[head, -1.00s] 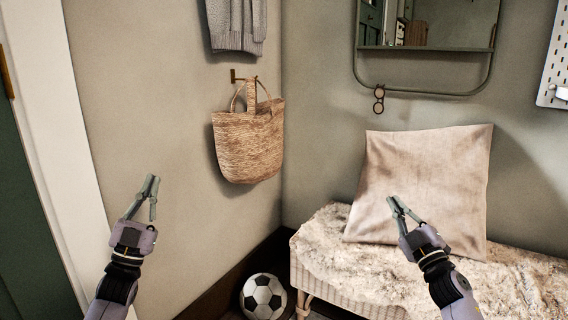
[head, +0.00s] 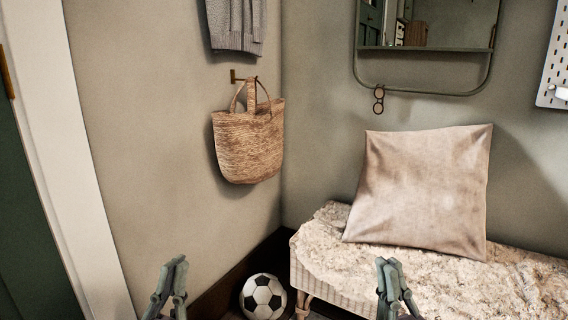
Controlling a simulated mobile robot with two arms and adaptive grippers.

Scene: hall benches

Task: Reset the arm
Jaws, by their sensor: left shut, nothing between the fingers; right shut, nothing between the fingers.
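My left gripper (head: 176,264) shows at the bottom left of the head view, in front of the wall. Its fingertips are together with nothing between them. My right gripper (head: 387,266) shows at the bottom, right of centre, in front of the bench. It is also shut and empty. Only the fingers show; both wrists and arms are below the picture's lower edge.
A wicker bench (head: 319,278) with a furry throw (head: 415,275) and a beige cushion (head: 424,190) stands at the right. A football (head: 263,297) lies on the floor beside it. A woven bag (head: 248,146) hangs on the wall below a grey knitted garment (head: 236,24). A mirror (head: 425,47) hangs above the bench.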

